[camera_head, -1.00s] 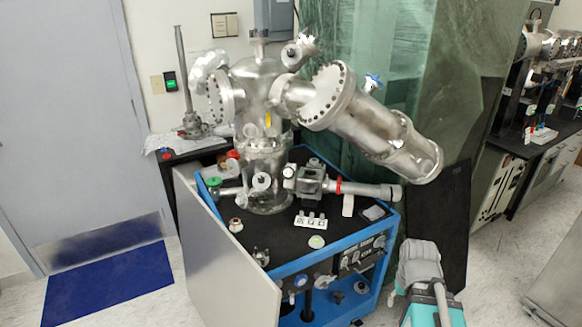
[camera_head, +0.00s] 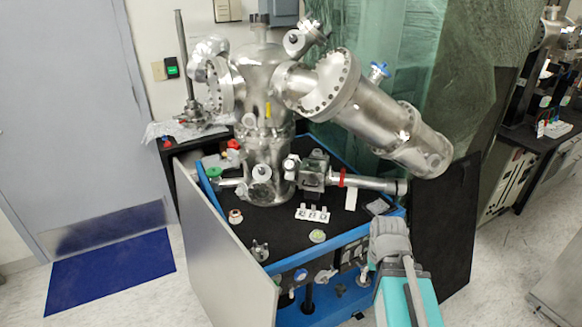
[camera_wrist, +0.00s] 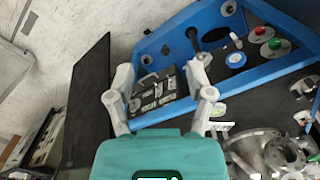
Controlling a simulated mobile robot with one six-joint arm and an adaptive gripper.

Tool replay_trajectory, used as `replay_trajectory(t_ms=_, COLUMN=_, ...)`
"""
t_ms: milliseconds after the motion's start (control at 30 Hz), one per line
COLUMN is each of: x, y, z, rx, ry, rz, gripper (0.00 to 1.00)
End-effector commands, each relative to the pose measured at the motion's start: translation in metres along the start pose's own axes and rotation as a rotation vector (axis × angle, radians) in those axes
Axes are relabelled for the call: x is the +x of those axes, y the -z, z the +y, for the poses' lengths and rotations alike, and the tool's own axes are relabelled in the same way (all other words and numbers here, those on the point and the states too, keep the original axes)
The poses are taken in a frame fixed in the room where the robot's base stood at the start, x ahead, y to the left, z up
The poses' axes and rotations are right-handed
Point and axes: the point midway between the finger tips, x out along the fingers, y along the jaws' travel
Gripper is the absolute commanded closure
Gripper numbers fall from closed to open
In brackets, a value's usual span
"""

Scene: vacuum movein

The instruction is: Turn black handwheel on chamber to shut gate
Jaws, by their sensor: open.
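The steel vacuum chamber (camera_head: 262,88) stands upright on a cart in the head view, with a wide flanged tube slanting down to the right. A dark grey valve block (camera_head: 313,172) sits low on its right side. I cannot clearly pick out a black handwheel in either view. My gripper (camera_wrist: 161,72) is open and empty in the wrist view, its two pale fingers spread over the cart's panel side, apart from the chamber. In the head view my grey and teal arm is at the lower right, and its fingers are mostly hidden.
The blue-framed cart (camera_head: 345,238) has a black top with small fittings, including a white block (camera_head: 312,212). A tilted grey panel (camera_head: 222,245) is at its left and a black board (camera_head: 447,225) at its right. A blue mat (camera_head: 110,270) lies on open floor.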

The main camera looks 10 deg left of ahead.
Motion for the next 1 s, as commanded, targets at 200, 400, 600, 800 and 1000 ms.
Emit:
replay_trajectory(t_ms=200, x=0.006, y=0.018, z=-0.006, rx=-0.093, ry=-0.071, rz=0.050, gripper=0.00)
replay_trajectory(t_ms=400, x=0.013, y=0.063, z=-0.005, rx=-0.355, ry=-0.264, rz=0.157, gripper=0.00)
replay_trajectory(t_ms=600, x=0.006, y=0.127, z=-0.015, rx=-0.763, ry=-0.580, rz=0.263, gripper=0.00)
replay_trajectory(t_ms=800, x=-0.016, y=0.189, z=-0.050, rx=-1.210, ry=-0.954, rz=0.304, gripper=0.00)
replay_trajectory(t_ms=1000, x=-0.043, y=0.238, z=-0.112, rx=-1.646, ry=-1.375, rz=0.255, gripper=0.00)
